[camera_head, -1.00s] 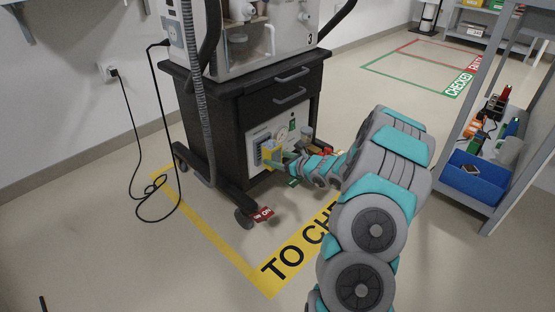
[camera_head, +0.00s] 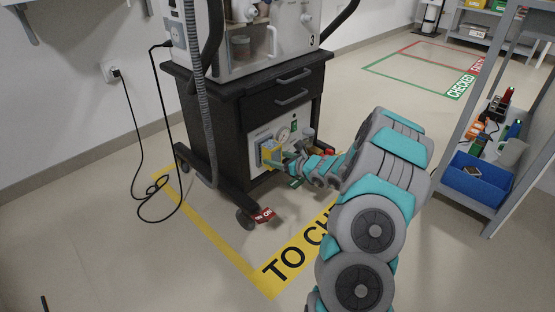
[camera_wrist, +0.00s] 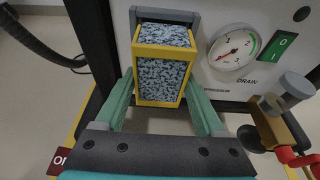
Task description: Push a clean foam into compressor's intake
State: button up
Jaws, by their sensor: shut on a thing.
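The foam (camera_wrist: 164,75) is a grey-blue speckled block in a yellow frame (camera_wrist: 161,103). My gripper (camera_wrist: 161,88) is shut on it, with one green finger at each side. The foam's far end is at the grey-walled intake (camera_wrist: 190,18) on the compressor's white panel, seemingly between its side walls. I cannot tell how deep it sits. In the head view, my gripper (camera_head: 284,157) and the yellow frame (camera_head: 269,153) are against the compressor's panel (camera_head: 254,138), low on the black cart; the intake is mostly hidden there.
Right of the intake are a gauge (camera_wrist: 234,50), a green switch (camera_wrist: 282,47) and a brass fitting with a red handle (camera_wrist: 279,128). A shelf with a blue bin (camera_head: 476,180) stands at right.

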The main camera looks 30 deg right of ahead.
jog(key=shift+w+a, duration=0.25)
jog(key=shift+w, duration=0.4)
dwell(0.8)
jog(key=o, duration=1.5)
